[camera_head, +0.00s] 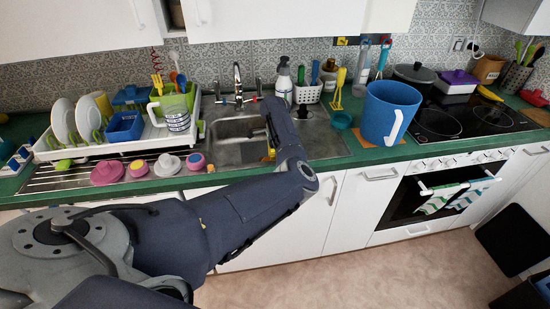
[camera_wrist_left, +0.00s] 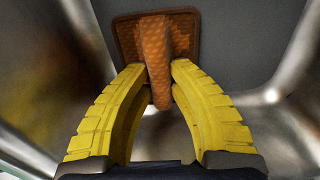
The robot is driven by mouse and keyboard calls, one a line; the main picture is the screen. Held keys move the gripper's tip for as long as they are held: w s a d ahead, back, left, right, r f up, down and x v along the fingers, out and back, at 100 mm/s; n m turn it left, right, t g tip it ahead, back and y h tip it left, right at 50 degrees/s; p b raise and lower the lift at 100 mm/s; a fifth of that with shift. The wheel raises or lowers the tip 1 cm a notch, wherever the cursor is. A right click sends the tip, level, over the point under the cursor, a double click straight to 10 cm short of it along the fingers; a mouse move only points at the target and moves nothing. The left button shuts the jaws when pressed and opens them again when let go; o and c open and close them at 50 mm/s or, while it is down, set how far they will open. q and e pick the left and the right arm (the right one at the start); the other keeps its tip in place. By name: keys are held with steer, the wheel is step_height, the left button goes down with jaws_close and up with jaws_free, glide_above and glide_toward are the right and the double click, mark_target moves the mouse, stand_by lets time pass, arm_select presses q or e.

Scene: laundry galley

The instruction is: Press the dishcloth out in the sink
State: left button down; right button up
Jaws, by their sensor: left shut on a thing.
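The orange textured dishcloth (camera_wrist_left: 154,32) lies against the grey sink surface in the left wrist view, with a flat part and a raised fold. My left gripper (camera_wrist_left: 158,72) has its yellow fingers on both sides of this fold and is shut on it. In the head view the sink (camera_head: 228,130) is at the middle of the counter. My left arm crosses in front of it, and only a bit of yellow finger shows inside. The cloth is hidden there. My right gripper is in neither view.
The faucet (camera_head: 238,85) stands behind the sink. A dish rack (camera_head: 65,152) with plates and a measuring jug (camera_head: 174,113) is on the left.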

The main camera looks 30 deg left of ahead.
arm_select(q)
steer(key=shift+f, duration=0.3)
stand_by(0.6)
steer(key=shift+r, duration=3.55)
step_height(320, 180, up, 10)
steer(key=shift+r, duration=0.1)
